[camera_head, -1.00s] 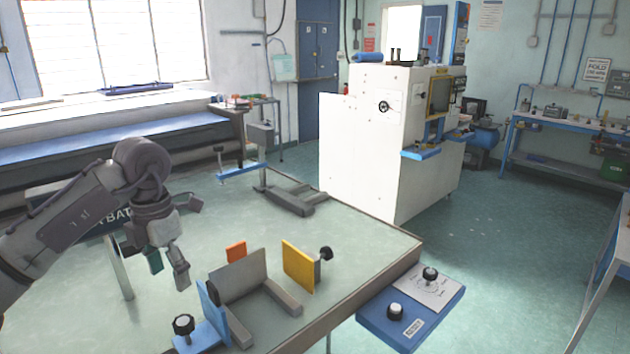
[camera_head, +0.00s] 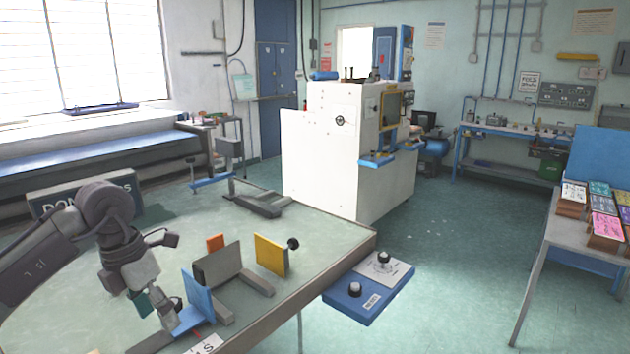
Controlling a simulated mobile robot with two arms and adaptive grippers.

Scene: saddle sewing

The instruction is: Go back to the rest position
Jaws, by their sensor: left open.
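My left gripper (camera_head: 166,278) comes in from the left over the near-left part of the table (camera_head: 325,238). Its fingers are apart and nothing shows between them. One finger hangs down close to the blue plate (camera_head: 200,292) of the fixture; whether it touches cannot be told. The fixture also has a grey upright plate (camera_head: 222,264), an orange piece (camera_head: 215,243) and a yellow plate (camera_head: 270,255) with a black knob (camera_head: 293,243). My right gripper is not in view.
A blue control box (camera_head: 368,288) with two black knobs sits at the table's right edge. A grey stand (camera_head: 262,205) is at the table's far side. A white machine (camera_head: 340,150) stands behind. Another table (camera_head: 560,232) with colored stacks is at right; floor between is clear.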

